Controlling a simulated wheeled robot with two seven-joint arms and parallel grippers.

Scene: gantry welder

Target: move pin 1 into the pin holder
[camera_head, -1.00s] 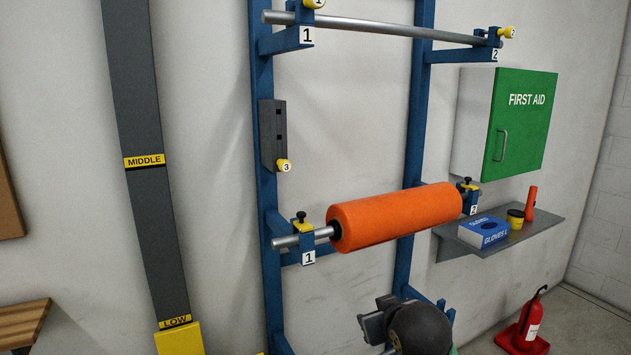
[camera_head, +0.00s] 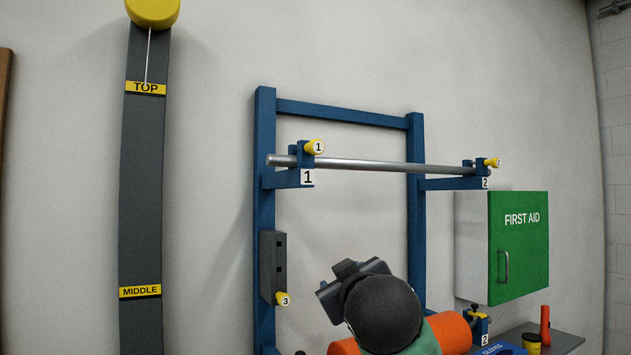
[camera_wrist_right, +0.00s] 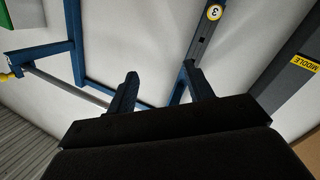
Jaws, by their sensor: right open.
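Pin 1 (camera_head: 315,147) has a yellow knob marked 1 and sits in the rack's upper bracket 1, at the left end of the steel bar. The pin holder (camera_head: 268,262) is a dark grey slotted block on the left blue post; yellow pin 3 (camera_head: 283,299) is at its lower end. My right gripper (camera_head: 345,275) is below and right of pin 1, apart from it, in front of the orange roll. In the right wrist view its two fingers (camera_wrist_right: 160,88) are spread and empty, with pin 3 (camera_wrist_right: 214,12) beyond. I cannot make out pin 1 there.
The steel bar (camera_head: 390,166) spans the upper brackets, with pin 2 (camera_head: 492,163) at its right. The orange roll (camera_head: 452,332) is partly hidden by my right arm. A green first aid cabinet (camera_head: 518,247) and a shelf (camera_head: 560,341) are at the right.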

